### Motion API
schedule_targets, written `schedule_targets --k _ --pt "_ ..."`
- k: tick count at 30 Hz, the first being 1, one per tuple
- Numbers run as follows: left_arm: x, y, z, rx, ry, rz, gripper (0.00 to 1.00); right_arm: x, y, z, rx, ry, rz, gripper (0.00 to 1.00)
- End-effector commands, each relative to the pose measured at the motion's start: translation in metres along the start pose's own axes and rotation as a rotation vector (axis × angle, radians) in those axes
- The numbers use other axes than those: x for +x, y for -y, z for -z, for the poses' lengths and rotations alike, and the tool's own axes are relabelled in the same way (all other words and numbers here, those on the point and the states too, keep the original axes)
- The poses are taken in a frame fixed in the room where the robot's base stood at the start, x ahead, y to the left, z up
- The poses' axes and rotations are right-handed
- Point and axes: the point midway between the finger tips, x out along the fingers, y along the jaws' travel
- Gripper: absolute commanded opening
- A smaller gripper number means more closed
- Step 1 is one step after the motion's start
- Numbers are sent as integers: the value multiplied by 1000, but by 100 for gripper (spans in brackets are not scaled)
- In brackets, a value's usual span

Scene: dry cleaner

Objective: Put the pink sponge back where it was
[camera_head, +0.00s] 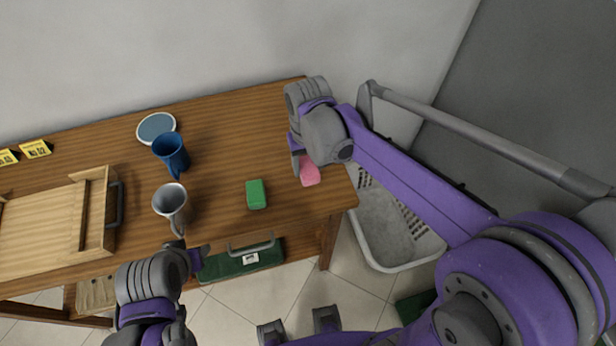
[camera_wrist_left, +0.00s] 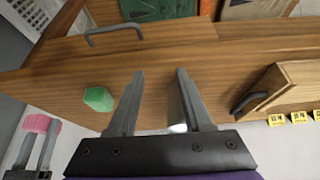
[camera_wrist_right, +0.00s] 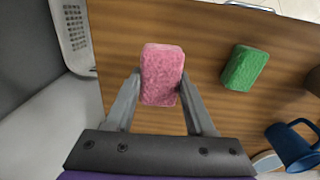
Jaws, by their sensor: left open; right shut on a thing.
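The pink sponge (camera_head: 310,175) is at the right end of the wooden table, under my right gripper (camera_head: 298,168). In the right wrist view the sponge (camera_wrist_right: 162,75) sits between the two fingers of my right gripper (camera_wrist_right: 160,95), which are shut on it. I cannot tell whether it touches the tabletop. The sponge also shows at the left edge of the left wrist view (camera_wrist_left: 37,124). My left gripper (camera_wrist_left: 158,75) is open and empty near the table's front edge, close to the grey mug (camera_head: 171,201).
A green sponge (camera_head: 256,194) lies left of the pink one. A blue mug (camera_head: 172,153), a round blue-topped disc (camera_head: 156,127) and a wooden tray (camera_head: 45,226) are further left. A grey basket (camera_head: 385,232) stands right of the table. A drawer handle (camera_head: 250,244) juts out in front.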

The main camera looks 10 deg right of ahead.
Motion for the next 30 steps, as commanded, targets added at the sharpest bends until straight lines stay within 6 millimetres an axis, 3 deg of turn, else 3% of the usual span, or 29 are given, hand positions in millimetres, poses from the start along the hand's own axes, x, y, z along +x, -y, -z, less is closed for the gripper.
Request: schedule_targets --k 12,24,25,30 --pt "4 0 -4 0 3 0 50 50 0 0 1 0 0 3" --pt "6 0 -6 0 5 0 50 55 0 0 2 0 0 3" --pt "6 0 -6 0 5 0 50 55 0 0 2 0 0 56" --pt "6 0 -6 0 5 0 50 54 0 0 2 0 0 85"
